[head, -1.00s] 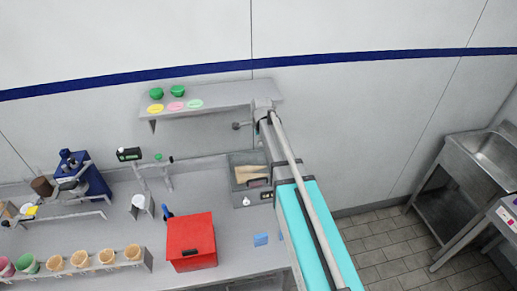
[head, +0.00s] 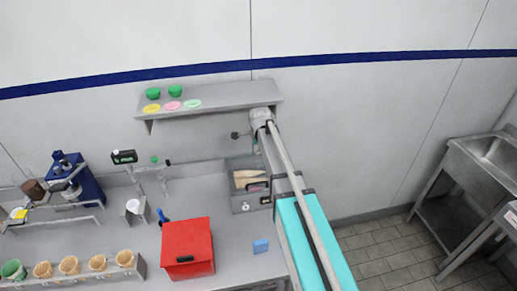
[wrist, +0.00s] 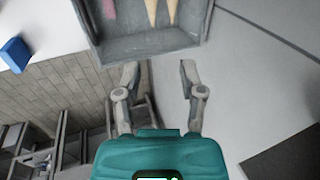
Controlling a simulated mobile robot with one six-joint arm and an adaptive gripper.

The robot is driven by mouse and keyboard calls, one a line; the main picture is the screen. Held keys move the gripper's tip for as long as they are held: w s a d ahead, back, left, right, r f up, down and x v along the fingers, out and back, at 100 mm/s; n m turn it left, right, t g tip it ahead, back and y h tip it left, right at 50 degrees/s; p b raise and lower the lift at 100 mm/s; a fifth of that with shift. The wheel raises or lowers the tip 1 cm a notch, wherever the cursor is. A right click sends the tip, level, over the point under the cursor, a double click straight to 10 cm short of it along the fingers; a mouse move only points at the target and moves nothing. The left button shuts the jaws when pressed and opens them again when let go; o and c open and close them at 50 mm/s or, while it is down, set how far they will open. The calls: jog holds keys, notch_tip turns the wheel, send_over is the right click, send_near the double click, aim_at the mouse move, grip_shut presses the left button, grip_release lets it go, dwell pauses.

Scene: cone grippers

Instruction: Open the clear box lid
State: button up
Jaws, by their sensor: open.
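The clear box (head: 236,202) stands on the counter near its right end, beside my arm. It is grey, with cones (head: 248,178) and a dark item inside. In the wrist view the box (wrist: 150,49) is at the top, with the lower parts of two cones (wrist: 160,12) and a pink thing showing in it. I cannot make out the clear lid's edges. My gripper (wrist: 159,69) is open and empty, its two fingertips just below the box's near wall in the wrist view. Whether they touch it is unclear. The gripper is not distinct in the head view.
A red box (head: 187,243) and a small blue block (head: 261,246) are on the counter. A shelf (head: 222,98) with green bowls and coloured discs hangs above. A rack of cones (head: 70,268) is at the lower left. Tiled floor lies to the right.

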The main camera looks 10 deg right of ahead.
grip_shut()
dwell(0.4)
jog(key=c, duration=0.6)
grip_release()
jog(key=shift+c, duration=0.2)
jog(key=o, duration=0.6)
jog(key=shift+o, duration=0.2)
